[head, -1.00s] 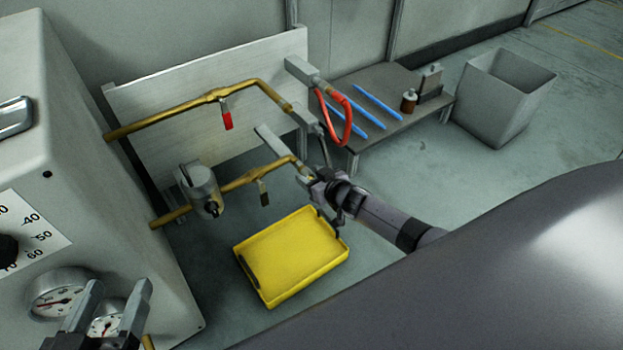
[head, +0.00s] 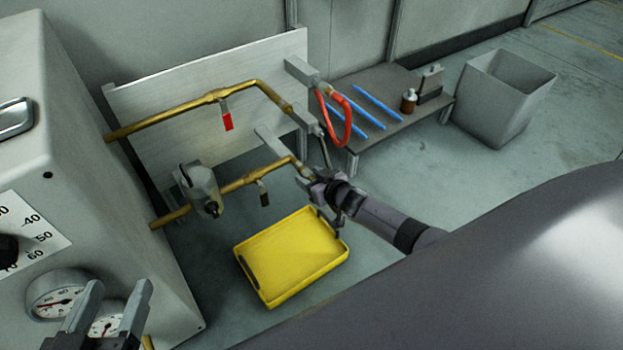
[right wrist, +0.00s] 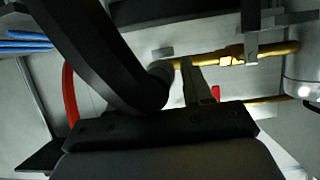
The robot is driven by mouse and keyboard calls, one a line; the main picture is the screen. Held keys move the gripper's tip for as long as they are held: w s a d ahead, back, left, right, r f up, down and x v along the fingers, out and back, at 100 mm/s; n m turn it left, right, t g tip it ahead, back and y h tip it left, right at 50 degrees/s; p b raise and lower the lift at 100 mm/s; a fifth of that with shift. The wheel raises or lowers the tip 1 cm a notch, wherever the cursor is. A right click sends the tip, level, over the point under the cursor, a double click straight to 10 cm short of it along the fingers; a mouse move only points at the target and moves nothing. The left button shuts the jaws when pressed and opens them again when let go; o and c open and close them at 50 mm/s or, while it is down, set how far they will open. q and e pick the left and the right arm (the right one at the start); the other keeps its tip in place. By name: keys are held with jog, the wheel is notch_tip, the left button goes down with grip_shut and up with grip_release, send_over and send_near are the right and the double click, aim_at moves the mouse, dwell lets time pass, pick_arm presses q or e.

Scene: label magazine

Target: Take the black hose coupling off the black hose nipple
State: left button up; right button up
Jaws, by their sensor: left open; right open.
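The black hose (right wrist: 95,50) sweeps large across the right wrist view. Its lower end, with the round black hose coupling (right wrist: 157,82), is close to the end of the lower brass pipe. The black hose nipple is not distinguishable; the coupling and gripper hide that spot. In the head view my right gripper (head: 309,180) is open at the end of the lower brass pipe (head: 250,178). I cannot tell whether its fingers touch the coupling. My left gripper (head: 108,305) is open and empty at the lower left, in front of the gauges.
A yellow tray (head: 272,288) lies below the pipes. A red hose (head: 347,130) hangs right of the panel (head: 160,110). A low bench (head: 392,78) holds blue rods and a bottle. A grey bin (head: 490,110) stands at the right. The gauge cabinet (head: 80,150) fills the left.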

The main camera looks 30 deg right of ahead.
jog(key=shift+w+a+r, duration=0.3)
jog(key=shift+a+r, duration=0.05)
jog(key=shift+r, duration=0.05)
grip_shut()
jog(key=shift+s, duration=0.1)
jog(key=shift+s+p, duration=0.8)
jog(key=shift+s, duration=0.1)
jog(key=shift+s+d+f+p, duration=0.1)
jog(key=shift+s+d+p, duration=0.1)
jog(key=shift+s, duration=0.2)
jog(key=shift+s+d+f+p, duration=0.1)
jog(key=shift+s+d+p, duration=0.1)
jog(key=shift+s, duration=0.2)
jog(key=shift+s+d+p, duration=0.2)
jog(key=shift+s+p, duration=0.5)
jog(key=shift+s, duration=0.65)
